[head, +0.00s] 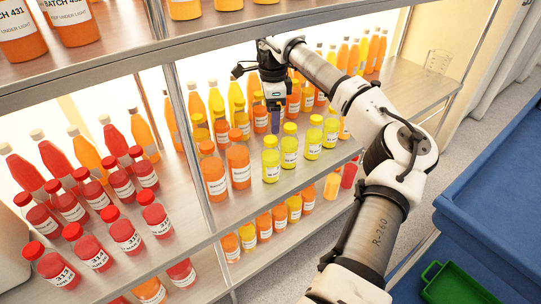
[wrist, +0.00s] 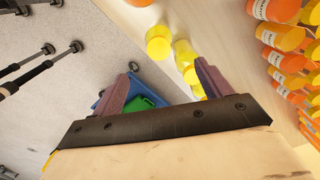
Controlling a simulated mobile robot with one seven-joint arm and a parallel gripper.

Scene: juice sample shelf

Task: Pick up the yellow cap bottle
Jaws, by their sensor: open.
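Several yellow bottles with yellow caps stand upright on the middle shelf; the front one (head: 271,166) is beside two orange bottles, and others run back to the right, such as this one (head: 313,143). My gripper (head: 274,124) hangs over the shelf, just behind and above the front yellow bottles. In the wrist view its two fingers (wrist: 165,84) are apart with no bottle between them. Yellow bottles (wrist: 158,45) show beyond the fingers there, nearer the right finger. I cannot tell exactly how far the fingertips are from the nearest bottle.
Orange bottles (head: 239,168) stand close on the left, with more behind. A metal post (head: 197,165) separates the red bottles (head: 127,237). The upper shelf (head: 120,72) overhangs. A blue cart (head: 500,190) and green tray (head: 460,285) are at right.

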